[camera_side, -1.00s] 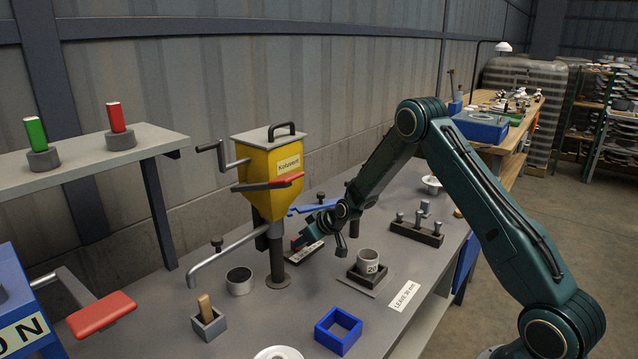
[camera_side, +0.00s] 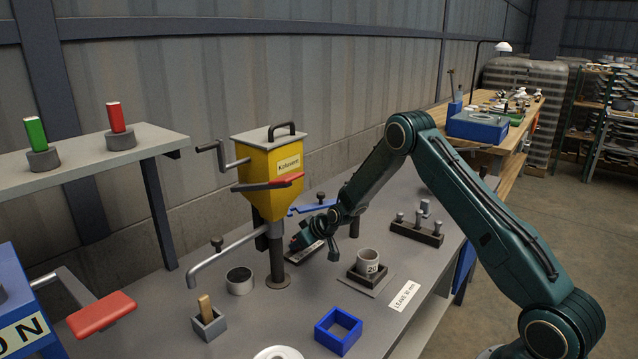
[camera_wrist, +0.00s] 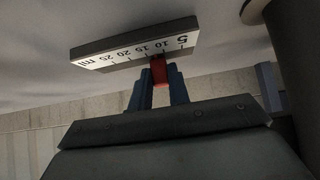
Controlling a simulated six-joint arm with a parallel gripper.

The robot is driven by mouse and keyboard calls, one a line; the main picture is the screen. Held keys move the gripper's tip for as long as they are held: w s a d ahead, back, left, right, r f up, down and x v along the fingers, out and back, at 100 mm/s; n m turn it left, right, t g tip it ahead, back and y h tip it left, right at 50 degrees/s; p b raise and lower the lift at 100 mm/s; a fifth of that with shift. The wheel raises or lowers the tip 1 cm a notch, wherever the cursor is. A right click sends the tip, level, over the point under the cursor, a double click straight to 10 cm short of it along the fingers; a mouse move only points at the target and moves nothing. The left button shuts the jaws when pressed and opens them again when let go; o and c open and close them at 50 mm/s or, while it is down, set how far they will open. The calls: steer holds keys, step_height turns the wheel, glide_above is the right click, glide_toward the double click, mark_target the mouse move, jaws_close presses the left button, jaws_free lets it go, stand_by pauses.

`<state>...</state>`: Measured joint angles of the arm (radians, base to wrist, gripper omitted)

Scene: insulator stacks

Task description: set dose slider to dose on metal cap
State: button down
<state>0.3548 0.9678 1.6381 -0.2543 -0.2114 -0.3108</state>
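The dose slider is a small red block (camera_wrist: 159,72) on a white scale plate (camera_wrist: 100,61) marked 5 to 25 ml. In the wrist view the slider stands near the 10 and 15 marks; its exact reading is unclear. My gripper (camera_wrist: 159,82) has its two blue fingers on either side of the slider, with no clear gap. A metal can (camera_side: 240,283) stands left of the post. I cannot tell which item is the metal cap.
A cup marked 20 (camera_side: 369,263) stands in front. A blue frame (camera_side: 338,331), a rack of pegs (camera_side: 416,232) and a paper label (camera_side: 405,296) are on the bench.

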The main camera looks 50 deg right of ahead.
steer(key=shift+d, duration=0.15)
steer(key=shift+d, duration=1.4)
steer(key=c, duration=1.3)
jaws_free()
steer(key=shift+s, duration=0.1)
steer(key=shift+v, duration=6.8)
steer(key=shift+r, duration=0.15)
